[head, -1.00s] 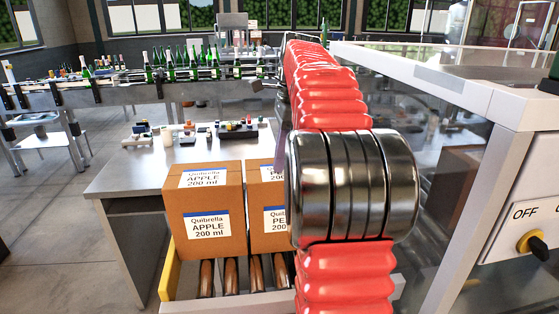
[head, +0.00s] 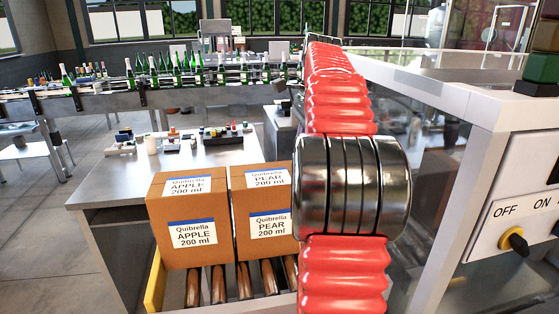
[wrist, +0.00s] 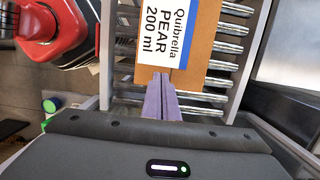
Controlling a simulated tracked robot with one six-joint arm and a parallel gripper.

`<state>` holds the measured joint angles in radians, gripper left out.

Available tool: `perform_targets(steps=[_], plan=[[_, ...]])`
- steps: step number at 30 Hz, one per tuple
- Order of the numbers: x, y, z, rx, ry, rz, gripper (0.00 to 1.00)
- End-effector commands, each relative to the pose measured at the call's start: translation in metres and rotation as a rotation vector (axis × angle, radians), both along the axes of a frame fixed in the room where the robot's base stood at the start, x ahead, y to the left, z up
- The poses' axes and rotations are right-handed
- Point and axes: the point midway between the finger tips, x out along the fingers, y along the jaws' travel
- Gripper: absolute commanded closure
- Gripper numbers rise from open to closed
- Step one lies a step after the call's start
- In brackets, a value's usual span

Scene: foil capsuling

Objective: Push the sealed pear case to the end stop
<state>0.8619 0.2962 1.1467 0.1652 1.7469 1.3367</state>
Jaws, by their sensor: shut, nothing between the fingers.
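The pear case (head: 263,237) is a brown carton with a white and blue label, sitting upright on a roller track (head: 217,289), right of the matching apple case (head: 182,254). My arm hides its right edge in the head view. In the wrist view the pear case (wrist: 205,45) lies just beyond my gripper (wrist: 162,78), whose purple fingers are shut together and empty. The fingertips are at the case's near edge; I cannot tell whether they touch it. A yellow plate (head: 155,285) stands at the left end of the rollers; I cannot tell whether it is the end stop.
A grey bench (head: 110,180) with small items stands behind the cases. A bottle conveyor (head: 110,99) runs across the back. A glass-sided machine frame (head: 480,170) with an OFF/ON switch panel (head: 520,225) stands close on the right.

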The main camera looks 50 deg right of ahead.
Motion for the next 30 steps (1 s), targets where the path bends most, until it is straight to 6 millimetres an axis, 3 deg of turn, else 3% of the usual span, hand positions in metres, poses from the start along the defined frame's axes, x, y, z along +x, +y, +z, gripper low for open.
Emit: perform_targets(steps=[7, 20, 26, 30], plan=[[-0.017, -0.024, 0.0, 0.0, 0.0, -0.002, 1.0], [-0.018, -0.026, 0.0, -0.001, -0.001, 0.004, 1.0], [-0.01, -0.005, 0.002, -0.025, -0.016, 0.083, 1.0], [0.0, 0.028, 0.004, -0.066, -0.042, 0.213, 1.0]])
